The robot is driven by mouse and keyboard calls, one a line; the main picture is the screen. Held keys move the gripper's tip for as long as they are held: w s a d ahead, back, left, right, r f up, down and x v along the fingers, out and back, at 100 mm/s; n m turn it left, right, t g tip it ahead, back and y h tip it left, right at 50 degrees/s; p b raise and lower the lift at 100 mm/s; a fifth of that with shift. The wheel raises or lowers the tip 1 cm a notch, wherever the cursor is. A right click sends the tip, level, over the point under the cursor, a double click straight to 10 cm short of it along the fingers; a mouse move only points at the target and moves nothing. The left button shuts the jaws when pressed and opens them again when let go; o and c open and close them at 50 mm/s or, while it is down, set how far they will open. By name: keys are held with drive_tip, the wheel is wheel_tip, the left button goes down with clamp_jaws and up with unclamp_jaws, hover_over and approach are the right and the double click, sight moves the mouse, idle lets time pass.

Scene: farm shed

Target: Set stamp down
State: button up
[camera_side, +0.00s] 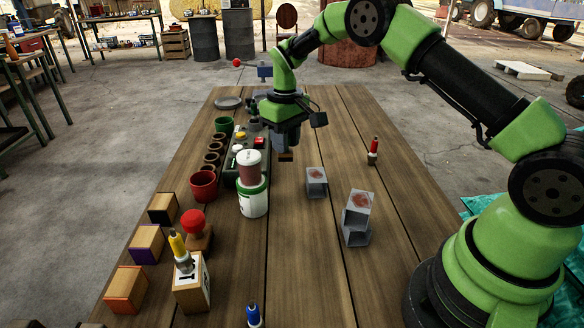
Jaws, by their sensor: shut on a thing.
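My gripper (286,149) points down over the middle of the far half of the wooden table. It is shut on the stamp, of which only a small brown lower part (286,157) shows; the jaws hide the rest. I cannot tell whether this part touches the table. A second stamp-like thing with a round red knob and a brown base (197,236) stands at the left of the table. Two grey blocks, a small one (316,183) and a larger one (357,220), stand right of and nearer than my gripper, with reddish marks on top.
A white-and-green tin (253,199) with a reddish jar (249,167) on it stands left of my gripper. Red pots (203,186), wooden blocks (126,288) and a yellow-topped bottle (181,251) line the left side. A red-topped marker (373,151) stands right. The table's near middle is largely clear.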

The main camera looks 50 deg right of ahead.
sight(286, 160)
wheel_tip(286, 160, down, 8)
drive_tip(key=shift+r, duration=0.1)
idle(0.4)
drive_tip(key=o, duration=0.9)
drive_tip(key=shift+f, duration=0.2)
